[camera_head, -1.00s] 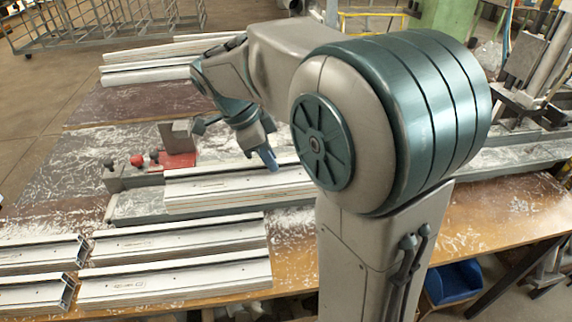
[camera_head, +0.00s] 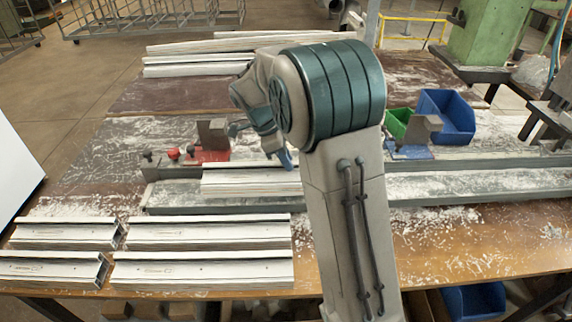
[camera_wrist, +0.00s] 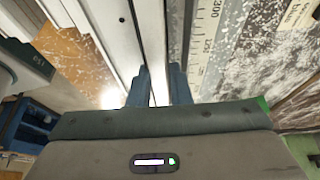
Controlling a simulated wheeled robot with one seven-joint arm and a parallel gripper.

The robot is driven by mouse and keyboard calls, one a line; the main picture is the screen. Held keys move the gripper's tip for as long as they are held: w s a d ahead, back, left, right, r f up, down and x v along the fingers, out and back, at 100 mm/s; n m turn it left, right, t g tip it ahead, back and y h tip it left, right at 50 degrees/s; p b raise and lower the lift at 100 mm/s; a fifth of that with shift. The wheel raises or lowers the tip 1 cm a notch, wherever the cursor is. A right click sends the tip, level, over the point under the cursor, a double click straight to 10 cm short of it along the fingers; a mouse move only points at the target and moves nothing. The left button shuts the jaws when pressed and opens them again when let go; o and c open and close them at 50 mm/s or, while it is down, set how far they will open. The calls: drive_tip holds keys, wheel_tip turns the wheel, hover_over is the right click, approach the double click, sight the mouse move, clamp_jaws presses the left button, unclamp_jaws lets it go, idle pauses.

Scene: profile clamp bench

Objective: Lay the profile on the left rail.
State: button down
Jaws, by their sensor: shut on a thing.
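The pale profile (camera_head: 240,186) lies lengthwise along the grey left rail (camera_head: 168,198) in the head view, level and close over it. I cannot tell whether it touches the rail. My gripper (camera_head: 287,160) points down at the profile's right part, and my arm hides what is just right of it. In the wrist view, my gripper (camera_wrist: 158,86) has its two blue fingers closed around the profile (camera_wrist: 121,30), which runs away toward the top of the picture. A ruler scale (camera_wrist: 200,45) runs beside it.
A red clamp (camera_head: 208,156) stands behind the profile's left end. Several other profiles (camera_head: 205,268) lie at the table's front left, and more (camera_head: 195,68) lie at the back. Blue (camera_head: 447,112) and green (camera_head: 397,122) bins stand right of my arm. The right front tabletop is free.

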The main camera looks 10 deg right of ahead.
drive_tip(key=shift+f, duration=1.3)
drive_tip(key=shift+f, duration=0.15)
drive_tip(key=c, duration=1.3)
unclamp_jaws()
